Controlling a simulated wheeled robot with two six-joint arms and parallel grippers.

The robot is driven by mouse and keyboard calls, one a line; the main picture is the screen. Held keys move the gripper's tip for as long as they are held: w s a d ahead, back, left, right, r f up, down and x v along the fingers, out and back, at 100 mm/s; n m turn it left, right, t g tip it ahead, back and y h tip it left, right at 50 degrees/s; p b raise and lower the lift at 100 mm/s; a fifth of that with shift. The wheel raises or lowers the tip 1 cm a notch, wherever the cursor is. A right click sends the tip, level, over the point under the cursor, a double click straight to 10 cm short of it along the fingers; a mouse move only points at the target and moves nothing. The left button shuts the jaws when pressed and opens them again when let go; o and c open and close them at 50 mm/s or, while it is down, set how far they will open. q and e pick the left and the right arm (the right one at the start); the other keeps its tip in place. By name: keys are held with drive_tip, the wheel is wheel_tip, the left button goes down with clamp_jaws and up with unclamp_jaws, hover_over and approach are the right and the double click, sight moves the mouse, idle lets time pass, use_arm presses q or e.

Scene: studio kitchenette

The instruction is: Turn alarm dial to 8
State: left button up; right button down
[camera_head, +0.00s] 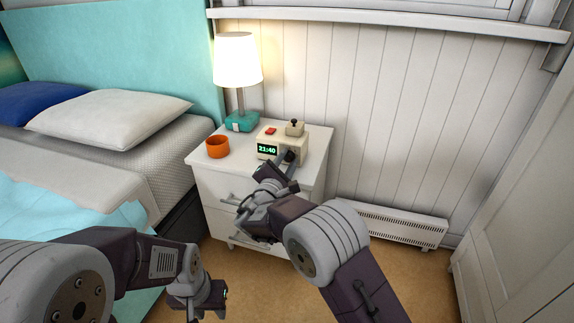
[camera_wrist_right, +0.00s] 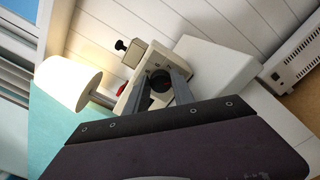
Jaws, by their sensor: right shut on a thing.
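A cream alarm clock (camera_head: 270,139) stands on the white nightstand (camera_head: 207,174). Its green display (camera_head: 267,149) seems to read 21:40. The dark dial (camera_head: 290,156) is on its front, right of the display. My right gripper (camera_head: 287,164) reaches the clock's front and is shut on the dial. In the right wrist view the dark dial (camera_wrist_right: 160,80) shows between the two fingers.
A red button (camera_head: 271,131) and a dark-knobbed lever block (camera_head: 295,128) sit on the clock's top. An orange cup (camera_head: 217,147) and a lit lamp (camera_head: 238,62) with a teal base stand left of it. The bed (camera_head: 165,147) is at left, a heater (camera_head: 400,227) at right.

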idle(0.4)
drive_tip(key=c, duration=1.1)
unclamp_jaws()
drive_tip(key=b+v, duration=0.2)
drive_tip(key=v, duration=0.7)
